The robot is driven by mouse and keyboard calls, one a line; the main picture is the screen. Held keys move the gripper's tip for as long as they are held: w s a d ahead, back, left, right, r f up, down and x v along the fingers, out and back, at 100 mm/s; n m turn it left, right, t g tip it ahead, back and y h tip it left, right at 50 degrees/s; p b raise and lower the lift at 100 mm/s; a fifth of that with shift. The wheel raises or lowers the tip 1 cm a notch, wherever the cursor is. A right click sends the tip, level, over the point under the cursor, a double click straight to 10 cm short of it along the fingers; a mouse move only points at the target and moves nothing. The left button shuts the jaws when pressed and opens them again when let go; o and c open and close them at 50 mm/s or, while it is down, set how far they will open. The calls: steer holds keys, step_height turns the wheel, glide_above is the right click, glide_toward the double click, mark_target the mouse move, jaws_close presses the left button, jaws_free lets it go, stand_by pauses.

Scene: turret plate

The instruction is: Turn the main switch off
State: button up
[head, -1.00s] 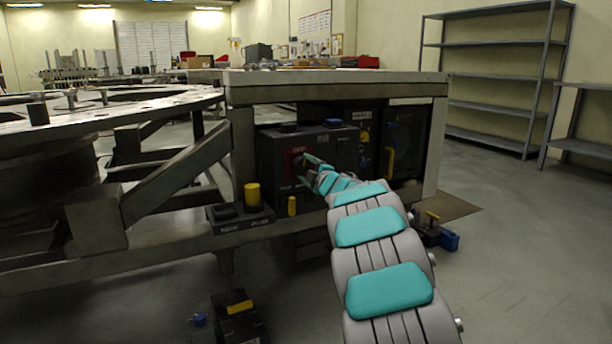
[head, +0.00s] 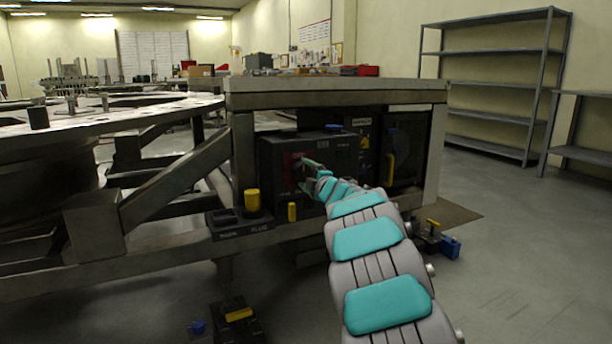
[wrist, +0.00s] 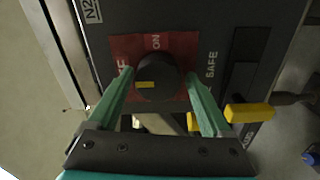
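The main switch is a round black knob (wrist: 160,75) with a yellow mark on its left part, on a red plate (wrist: 183,48) in the wrist view. "ON" is printed above the knob, and a partly covered word ending in F is at left. My gripper (wrist: 160,74) has its two teal fingers either side of the knob. The fingers are apart, with the knob between them; firm contact is not clear. In the head view my gripper (head: 306,174) is at the red area of the black box (head: 335,155) under the bench, and hides the knob.
Yellow handles (wrist: 250,113) stick out right of the knob in the wrist view. In the head view, a yellow knob (head: 252,200) stands on a small box left of my arm. A steel bench top (head: 340,92) overhangs the black box. Open floor lies at right.

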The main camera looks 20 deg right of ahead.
steer(key=shift+o, duration=1)
steer(key=shift+r, duration=0.1)
steer(key=s, duration=0.8)
steer(key=shift+d, duration=0.2)
